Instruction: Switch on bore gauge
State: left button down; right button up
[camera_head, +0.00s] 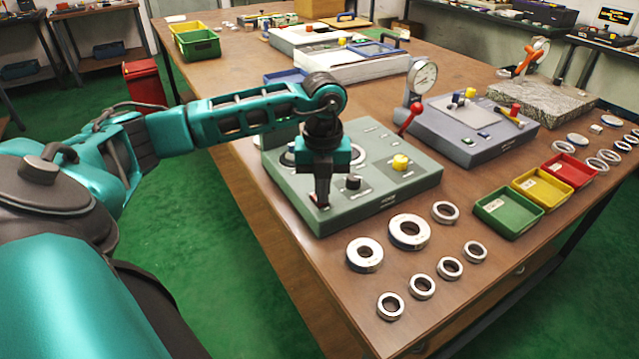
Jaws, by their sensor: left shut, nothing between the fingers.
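A grey-green instrument box (372,207), which looks like the bore gauge, stands near the table's left edge. Its top carries a yellow knob (400,162), a black knob (353,182) and round fittings partly hidden behind my arm. My left gripper (322,198) points down over the box's front left part, left of the black knob. Its fingers are shut with nothing between them. I cannot tell whether the fingertips touch the panel, and they hide what lies under them. My right gripper is out of view.
Several steel rings (409,232) lie in front of the box. Green (509,213), yellow (542,188) and red (570,172) trays stand to the right. A grey dial-gauge unit (466,128) with a red-knobbed lever stands behind right. A white-and-grey case (352,70) is farther back.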

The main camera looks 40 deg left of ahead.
pick_arm(q)
jog(key=shift+f, duration=0.2)
jog(key=shift+r, duration=0.15)
notch_tip(320, 180, up, 7)
jog(key=p, duration=0.5)
jog(key=shift+p, duration=0.35)
dwell(0.3)
